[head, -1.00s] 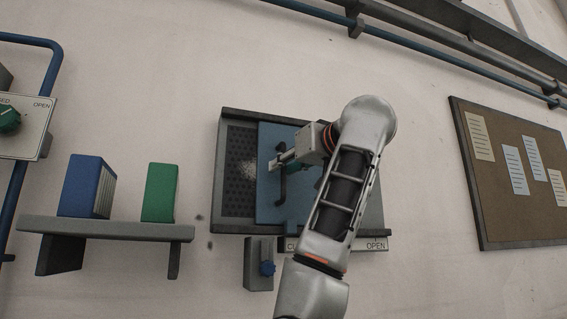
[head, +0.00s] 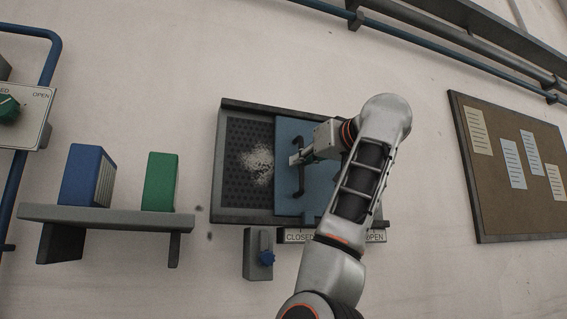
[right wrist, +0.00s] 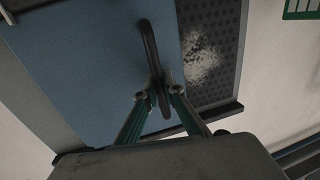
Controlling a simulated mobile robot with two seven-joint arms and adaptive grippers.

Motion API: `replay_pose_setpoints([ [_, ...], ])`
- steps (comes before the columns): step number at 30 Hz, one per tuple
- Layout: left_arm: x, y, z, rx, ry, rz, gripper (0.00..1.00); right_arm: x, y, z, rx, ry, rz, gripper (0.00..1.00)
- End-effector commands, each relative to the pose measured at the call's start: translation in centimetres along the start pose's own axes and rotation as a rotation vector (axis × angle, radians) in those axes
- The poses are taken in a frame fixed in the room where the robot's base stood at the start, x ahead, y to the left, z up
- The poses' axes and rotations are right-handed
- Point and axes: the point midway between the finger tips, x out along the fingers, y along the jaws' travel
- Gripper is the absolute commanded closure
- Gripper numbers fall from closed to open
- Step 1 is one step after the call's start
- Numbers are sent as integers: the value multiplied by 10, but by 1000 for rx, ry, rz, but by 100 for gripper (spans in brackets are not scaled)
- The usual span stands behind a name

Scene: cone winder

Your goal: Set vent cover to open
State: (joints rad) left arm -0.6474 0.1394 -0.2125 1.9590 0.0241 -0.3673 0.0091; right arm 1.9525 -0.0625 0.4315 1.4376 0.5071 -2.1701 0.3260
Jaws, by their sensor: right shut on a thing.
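The vent cover (head: 293,133) is a blue sliding panel in a dark frame on the wall. It stands over the right part of the frame, and the dark perforated grille (head: 233,165) with a pale dusty patch lies bare at left. The panel also shows in the right wrist view (right wrist: 95,65). Its dark upright handle (right wrist: 150,50) is between the fingers of my right gripper (right wrist: 163,95), which is shut on it. A label strip (head: 300,237) below reads CLOSED at left and OPEN at right. My left gripper is not in view.
A shelf (head: 110,218) at left bears a blue binder (head: 85,178) and a green one (head: 160,182). A pinboard (head: 510,215) hangs at right. Pipes (head: 440,50) run above.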

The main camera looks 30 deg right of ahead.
Motion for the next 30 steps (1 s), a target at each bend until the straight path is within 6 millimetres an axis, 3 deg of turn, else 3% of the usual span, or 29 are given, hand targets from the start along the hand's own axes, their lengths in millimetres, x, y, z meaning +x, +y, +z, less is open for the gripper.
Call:
replay_pose_setpoints([
  [3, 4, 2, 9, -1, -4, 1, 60, -9, 36, 0, 7, 7, 3, 100],
  [9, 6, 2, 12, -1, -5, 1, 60, -15, 67, -1, 4, 6, 1, 100],
  [20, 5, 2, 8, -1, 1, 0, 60, -16, 70, -2, 3, 7, 0, 100],
  [21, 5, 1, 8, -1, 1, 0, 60, -16, 70, -2, 3, 7, 0, 81],
  [22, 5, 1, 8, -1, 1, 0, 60, -16, 70, -2, 3, 7, 0, 75],
  [30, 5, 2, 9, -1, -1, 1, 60, -15, 70, -1, 2, 5, 0, 75],
])
